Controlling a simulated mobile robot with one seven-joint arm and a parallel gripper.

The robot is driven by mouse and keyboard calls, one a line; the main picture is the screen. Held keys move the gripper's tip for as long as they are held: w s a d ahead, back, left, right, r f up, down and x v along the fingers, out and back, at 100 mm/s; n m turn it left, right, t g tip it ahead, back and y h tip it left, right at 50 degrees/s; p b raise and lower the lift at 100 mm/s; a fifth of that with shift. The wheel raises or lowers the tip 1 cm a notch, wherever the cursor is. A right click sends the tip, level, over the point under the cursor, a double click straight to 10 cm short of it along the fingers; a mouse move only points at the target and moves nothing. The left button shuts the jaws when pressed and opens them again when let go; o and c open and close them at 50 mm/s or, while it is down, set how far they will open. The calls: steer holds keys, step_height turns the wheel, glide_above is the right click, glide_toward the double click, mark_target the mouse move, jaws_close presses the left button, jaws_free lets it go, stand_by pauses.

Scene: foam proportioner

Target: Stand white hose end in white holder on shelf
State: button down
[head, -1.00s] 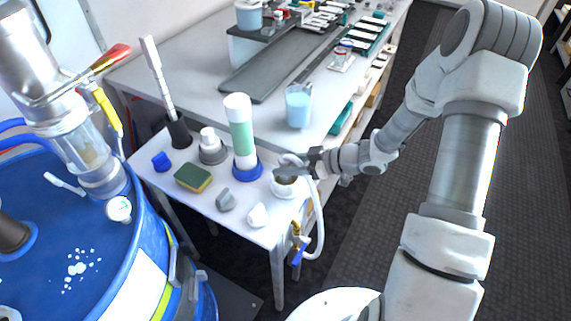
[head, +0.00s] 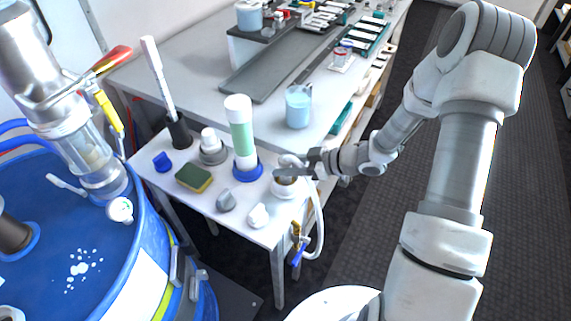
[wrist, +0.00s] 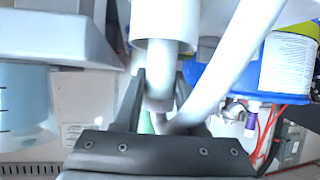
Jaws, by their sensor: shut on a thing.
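My gripper (head: 283,166) is at the front right of the small white shelf (head: 262,236), directly over the white holder (head: 284,190). In the wrist view my fingers (wrist: 157,92) are shut on the white hose end (wrist: 160,103). Past the fingertips, a pale tube section runs into the open mouth of a white cylinder, which looks like the holder (wrist: 165,24). How deep it sits is hidden. The white hose (head: 319,215) bends over beside the gripper and hangs down the shelf's right side towards a brass valve (head: 297,231) with a blue handle.
A tall white-and-green bottle (head: 241,132) in a blue ring stands left of the holder. A white knob-like piece (head: 258,215), a grey piece (head: 226,201) and a sponge (head: 193,178) lie nearby. A beaker (head: 298,107) stands behind on the bench. A blue drum (head: 70,240) fills the left.

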steer(key=shift+f+b, duration=0.45)
steer(key=shift+f, duration=0.15)
stand_by(0.3)
steer(key=c, duration=0.8)
jaws_free()
steer(key=shift+o, duration=0.2)
steer(key=shift+d, duration=0.1)
steer(key=shift+s+d+r+p, duration=0.2)
steer(key=shift+d+r+p, duration=0.3)
steer(key=shift+p, duration=0.1)
steer(key=p+v, duration=0.5)
steer(key=v, duration=0.4)
steer(key=shift+d, duration=0.25)
steer(key=shift+s+f, duration=0.1)
steer(key=shift+s, duration=0.05)
